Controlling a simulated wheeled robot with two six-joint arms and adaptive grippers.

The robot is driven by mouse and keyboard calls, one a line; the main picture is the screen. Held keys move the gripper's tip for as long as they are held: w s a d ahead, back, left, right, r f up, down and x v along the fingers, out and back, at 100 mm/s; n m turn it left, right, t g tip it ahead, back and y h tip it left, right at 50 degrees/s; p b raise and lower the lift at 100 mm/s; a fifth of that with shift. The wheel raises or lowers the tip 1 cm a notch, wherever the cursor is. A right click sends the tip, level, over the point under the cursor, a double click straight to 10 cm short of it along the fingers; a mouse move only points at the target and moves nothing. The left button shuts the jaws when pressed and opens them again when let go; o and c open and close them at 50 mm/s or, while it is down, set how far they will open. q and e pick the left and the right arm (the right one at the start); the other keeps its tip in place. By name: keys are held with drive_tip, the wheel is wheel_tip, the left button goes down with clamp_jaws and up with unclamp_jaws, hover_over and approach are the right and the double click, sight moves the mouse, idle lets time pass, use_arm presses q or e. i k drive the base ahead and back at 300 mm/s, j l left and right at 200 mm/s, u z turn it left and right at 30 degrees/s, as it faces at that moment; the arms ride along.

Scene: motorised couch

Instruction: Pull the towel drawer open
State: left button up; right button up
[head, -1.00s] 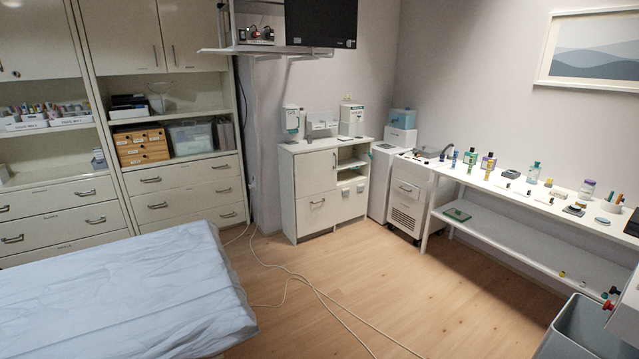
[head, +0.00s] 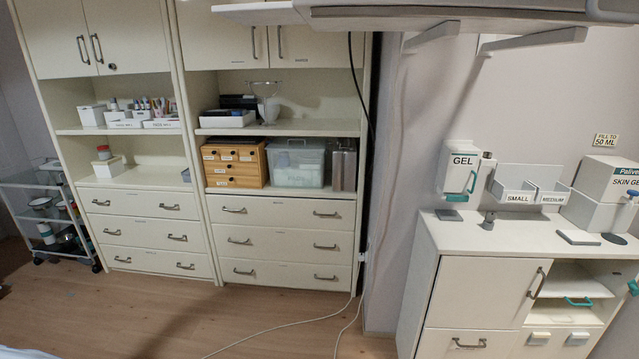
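Two banks of cream drawers stand side by side at the lower part of the wall unit, all shut. The left bank has a top drawer (head: 137,205), a middle drawer (head: 145,234) and a bottom drawer (head: 152,263). The right bank has a top drawer (head: 281,211), a middle drawer (head: 278,242) and a bottom drawer (head: 275,272). Each has two metal bar handles. Their small labels are too faint to read, so I cannot tell which is the towel drawer. Neither of my grippers is in view.
A white cabinet (head: 478,291) with a handled door and lower front stands at right. A glass-shelved trolley (head: 50,222) is at far left. A bed corner shows bottom left.

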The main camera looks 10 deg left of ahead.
sight(306, 246)
drive_tip(key=i+j+u, duration=0.1)
drive_tip(key=i+u, duration=0.25)
drive_tip(key=i, duration=0.2)
drive_tip(key=i+l+u, duration=0.1)
drive_tip(key=i+u, duration=0.2)
drive_tip(key=i, duration=0.25)
drive_tip(key=i+l+u, duration=0.2)
drive_tip(key=i+u, duration=0.15)
drive_tip(key=i, duration=0.2)
drive_tip(key=i+l+u, duration=0.3)
drive_tip(key=i, duration=0.2)
